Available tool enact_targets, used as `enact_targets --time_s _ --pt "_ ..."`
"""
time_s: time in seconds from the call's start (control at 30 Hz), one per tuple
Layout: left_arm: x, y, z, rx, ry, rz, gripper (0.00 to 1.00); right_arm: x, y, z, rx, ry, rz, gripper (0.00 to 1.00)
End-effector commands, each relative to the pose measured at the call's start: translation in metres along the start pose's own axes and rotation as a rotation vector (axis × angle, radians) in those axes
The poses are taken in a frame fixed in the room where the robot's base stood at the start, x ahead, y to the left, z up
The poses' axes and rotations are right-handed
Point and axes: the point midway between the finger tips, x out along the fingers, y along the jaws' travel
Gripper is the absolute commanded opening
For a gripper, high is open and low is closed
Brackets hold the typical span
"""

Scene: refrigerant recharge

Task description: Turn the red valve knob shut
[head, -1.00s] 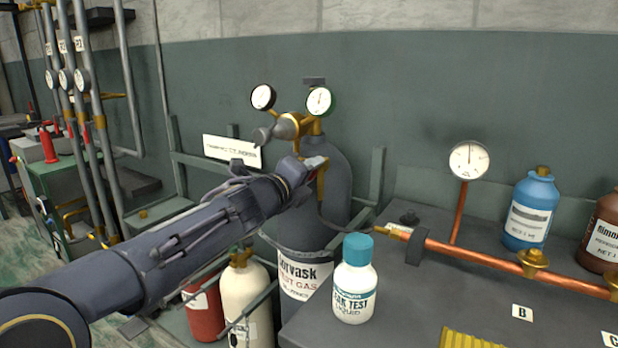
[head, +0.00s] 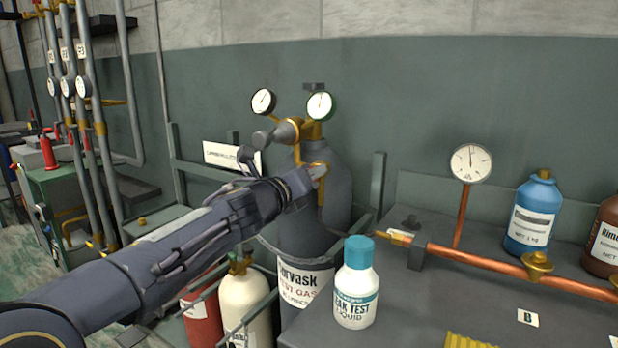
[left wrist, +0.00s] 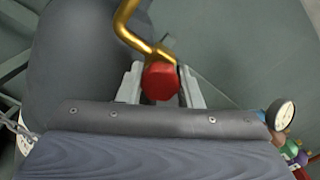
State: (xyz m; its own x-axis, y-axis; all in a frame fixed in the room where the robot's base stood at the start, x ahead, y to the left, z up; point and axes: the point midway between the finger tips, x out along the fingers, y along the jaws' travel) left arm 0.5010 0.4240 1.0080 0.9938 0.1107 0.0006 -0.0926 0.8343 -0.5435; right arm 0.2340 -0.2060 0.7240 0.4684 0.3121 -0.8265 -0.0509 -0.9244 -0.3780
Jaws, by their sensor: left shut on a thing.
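The red valve knob (left wrist: 161,81) sits between the two fingers of my left gripper (left wrist: 160,86) in the left wrist view, at the end of a bent brass pipe (left wrist: 135,28). The gripper is shut on it. In the head view my left gripper (head: 314,176) reaches the front of the dark gas cylinder (head: 335,193), just below the brass regulator (head: 312,130). The knob itself is hidden there by the gripper and wrist. My right gripper is in neither view.
Two round gauges (head: 320,106) top the cylinder. A white leak test bottle (head: 356,290) with a teal cap stands on the grey bench (head: 440,305), right of my arm. A copper pipe (head: 480,262) with a gauge (head: 471,163) runs along the bench. Other cylinders (head: 244,305) stand below my arm.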

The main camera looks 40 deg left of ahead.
Motion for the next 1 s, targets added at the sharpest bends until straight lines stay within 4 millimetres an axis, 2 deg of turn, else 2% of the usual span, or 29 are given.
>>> enact_targets --time_s 0.27,0.3,0.47,0.77,0.87,1.0 --pt "0.000 0.000 -0.002 0.003 0.004 0.000 0.09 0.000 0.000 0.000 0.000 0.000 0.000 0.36" --pt "0.000 0.000 -0.002 0.003 0.004 0.000 0.35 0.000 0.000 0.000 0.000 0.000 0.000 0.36" --pt "0.000 0.000 -0.001 0.002 0.003 0.000 0.54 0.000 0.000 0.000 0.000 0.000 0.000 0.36" --pt "-0.002 0.000 0.000 0.001 0.001 0.001 0.54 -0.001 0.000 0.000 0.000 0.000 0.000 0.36" --pt "-0.013 0.000 0.002 0.002 -0.001 0.001 0.54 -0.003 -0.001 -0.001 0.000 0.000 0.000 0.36" --pt "-0.037 -0.001 0.003 0.002 -0.002 0.001 0.54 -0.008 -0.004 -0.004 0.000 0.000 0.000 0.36"
